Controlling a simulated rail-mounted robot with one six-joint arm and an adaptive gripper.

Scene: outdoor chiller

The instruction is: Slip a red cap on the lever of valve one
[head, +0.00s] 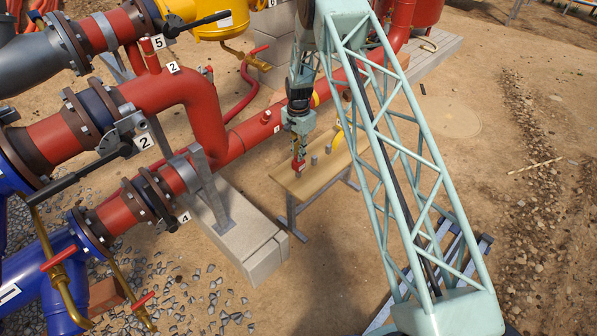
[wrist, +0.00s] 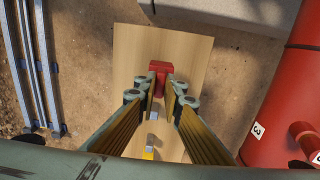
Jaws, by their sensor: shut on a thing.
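My gripper (head: 299,158) is over the near left end of a wooden bench (head: 330,168). It is shut on a red cap (wrist: 160,68), a blocky piece seen between the fingertips (wrist: 159,84) in the wrist view. In the head view the red cap (head: 298,166) shows low between the fingers, close to the bench top; I cannot tell whether it touches it. Levers with black handles show on the valves marked 5 (head: 198,22) and 2 (head: 93,166). I cannot make out a valve clearly marked one.
Small grey pieces (head: 314,160) and a yellow piece (head: 338,138) are on the bench. Red pipes (head: 195,100) run behind and left of it, with a concrete block (head: 243,240) beside it. Blue pipes (head: 60,270) stand at lower left. Bare ground lies in front of the bench.

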